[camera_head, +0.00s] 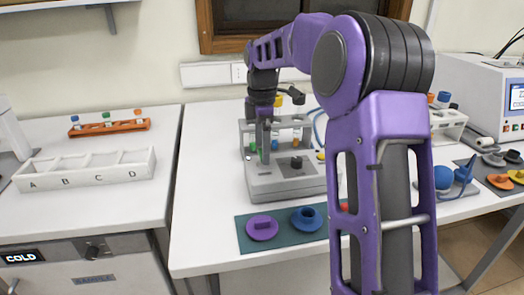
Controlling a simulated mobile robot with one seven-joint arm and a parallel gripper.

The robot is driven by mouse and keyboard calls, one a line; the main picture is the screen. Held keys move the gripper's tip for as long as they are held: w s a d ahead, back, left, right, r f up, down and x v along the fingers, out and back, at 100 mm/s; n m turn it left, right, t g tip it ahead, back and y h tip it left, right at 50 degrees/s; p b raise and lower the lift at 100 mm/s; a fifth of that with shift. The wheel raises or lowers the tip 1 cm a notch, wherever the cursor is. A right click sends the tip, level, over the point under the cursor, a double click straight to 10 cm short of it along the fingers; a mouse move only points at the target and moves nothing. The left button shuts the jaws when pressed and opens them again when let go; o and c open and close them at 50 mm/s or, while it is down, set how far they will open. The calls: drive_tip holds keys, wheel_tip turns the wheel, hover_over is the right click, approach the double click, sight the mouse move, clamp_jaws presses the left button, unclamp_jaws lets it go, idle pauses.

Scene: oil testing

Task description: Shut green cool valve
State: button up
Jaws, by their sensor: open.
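A grey test stand (290,181) stands on the middle table, holding several tubes and small valves. My gripper (263,150) points down at the left part of the stand, in front of or between these green parts. It is open, and no held object shows. Whether a finger touches a green part is too small to tell.
A green mat (246,239) with a purple disc (262,227) and a blue ring-shaped part (307,219) lies in front of the stand. A white tray (85,180) and an orange tube rack (109,128) are on the left table. My arm hides the area right of the stand.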

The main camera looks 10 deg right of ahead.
drive_tip(key=shift+f, duration=0.35)
drive_tip(key=c, duration=1.4)
